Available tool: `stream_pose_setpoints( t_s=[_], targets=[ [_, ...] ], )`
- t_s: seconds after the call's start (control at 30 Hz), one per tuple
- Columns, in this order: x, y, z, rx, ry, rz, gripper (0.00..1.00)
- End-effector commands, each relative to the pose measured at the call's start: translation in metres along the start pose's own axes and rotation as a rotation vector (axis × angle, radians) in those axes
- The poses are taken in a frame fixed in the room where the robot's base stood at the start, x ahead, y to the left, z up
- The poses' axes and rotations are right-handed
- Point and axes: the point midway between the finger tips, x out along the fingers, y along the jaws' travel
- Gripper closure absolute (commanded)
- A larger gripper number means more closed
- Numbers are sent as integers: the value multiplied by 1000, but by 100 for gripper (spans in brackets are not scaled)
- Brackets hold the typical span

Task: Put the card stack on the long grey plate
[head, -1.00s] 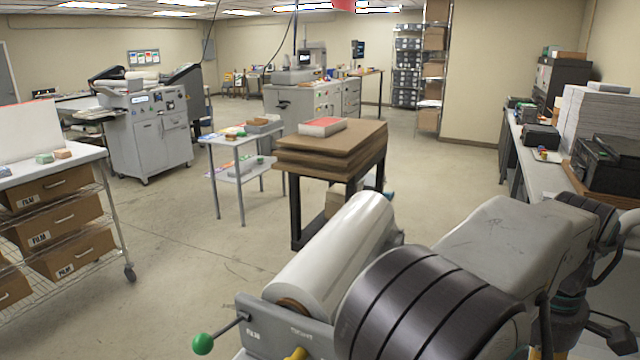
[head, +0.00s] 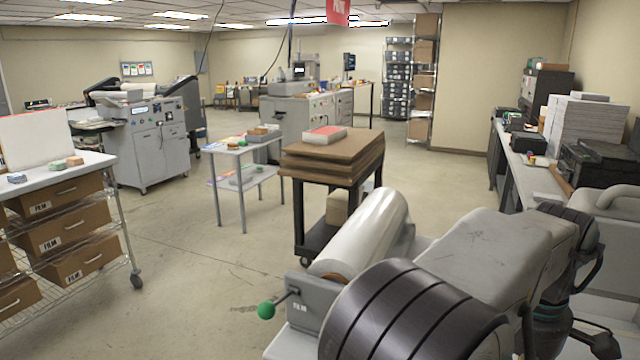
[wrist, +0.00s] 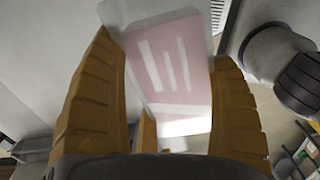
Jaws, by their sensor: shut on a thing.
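In the wrist view the card stack (wrist: 170,66) is a pale pink card face with white bars and a clear, see-through border. It sits between the two amber fingers of my gripper (wrist: 164,50), which is shut on it. Its far end reaches past the fingertips toward the top of the picture. In the head view neither my gripper nor the card stack shows; only my arm links fill the lower right. I cannot make out the long grey plate for certain in either view.
A white film roll (head: 366,232) on a grey machine stands close in front. Beyond it are a dark cart with brown boards (head: 335,158), a small white table (head: 240,150) and a wire rack of film boxes (head: 65,235). A crowded counter (head: 520,160) runs along the right. Open floor lies left of centre.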

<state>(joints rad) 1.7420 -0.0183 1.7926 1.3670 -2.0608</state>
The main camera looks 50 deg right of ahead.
Motion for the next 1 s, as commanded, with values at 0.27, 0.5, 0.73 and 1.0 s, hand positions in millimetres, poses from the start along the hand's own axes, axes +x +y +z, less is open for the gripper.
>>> stream_pose_setpoints(
  t_s=[0.27, 0.5, 0.73, 1.0],
  targets=[
    [12, -6, -26, 9, 0, -1, 57],
    [30, -14, -63, 26, 0, -1, 57],
    [54, -26, -112, 49, 0, -3, 57],
    [87, -41, -179, 85, 0, -3, 57]
  ],
)
